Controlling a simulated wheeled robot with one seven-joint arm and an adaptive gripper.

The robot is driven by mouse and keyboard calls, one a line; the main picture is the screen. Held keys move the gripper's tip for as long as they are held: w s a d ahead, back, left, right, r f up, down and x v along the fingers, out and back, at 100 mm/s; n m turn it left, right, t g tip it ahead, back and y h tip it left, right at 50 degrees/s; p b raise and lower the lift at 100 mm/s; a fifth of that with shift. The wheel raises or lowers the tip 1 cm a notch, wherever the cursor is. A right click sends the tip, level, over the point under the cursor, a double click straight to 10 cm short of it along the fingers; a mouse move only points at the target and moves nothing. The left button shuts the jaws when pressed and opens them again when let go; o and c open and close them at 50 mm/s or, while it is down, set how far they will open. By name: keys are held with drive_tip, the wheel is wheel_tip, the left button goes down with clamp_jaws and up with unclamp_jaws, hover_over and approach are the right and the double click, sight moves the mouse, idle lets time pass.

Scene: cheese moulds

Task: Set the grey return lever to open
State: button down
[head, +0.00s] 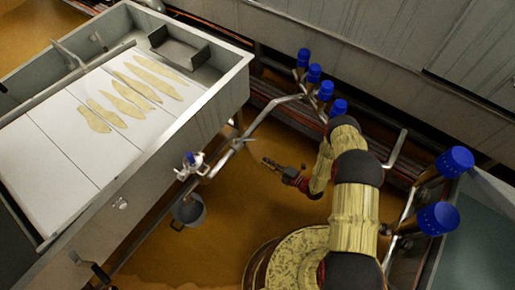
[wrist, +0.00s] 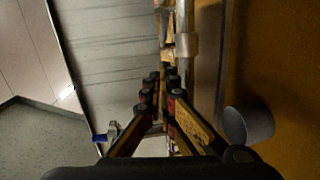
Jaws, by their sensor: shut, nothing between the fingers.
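A small grey lever (head: 241,142) appears to sit on the bent steel pipe beside the vat, left of my gripper in the head view. It is small there, and I cannot tell its setting. My gripper (head: 266,161) is shut and empty, pointing left towards the pipe, with a gap between its tips and the lever. In the wrist view the closed fingers (wrist: 167,72) reach up the middle, beside the steel pipe (wrist: 186,18) with its collar. I cannot make out the lever clearly there.
A blue-and-white valve (head: 190,160) is on the vat's side, above a grey bucket (head: 188,210). The steel vat (head: 228,92) holds pale pieces on white boards. Several blue-capped valves (head: 314,72) stand behind the arm. Brown floor (head: 225,225) is clear between bucket and base.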

drive_tip(key=m, duration=0.1)
drive_tip(key=b, duration=0.3)
approach(244, 140)
drive_tip(key=s+a, duration=0.1)
drive_tip(key=a, duration=0.2)
drive_tip(key=w, duration=0.2)
drive_tip(key=w+b, duration=0.1)
drive_tip(key=shift+w+a+f, duration=0.3)
drive_tip(key=shift+w, duration=0.1)
drive_tip(key=shift+d, duration=0.15)
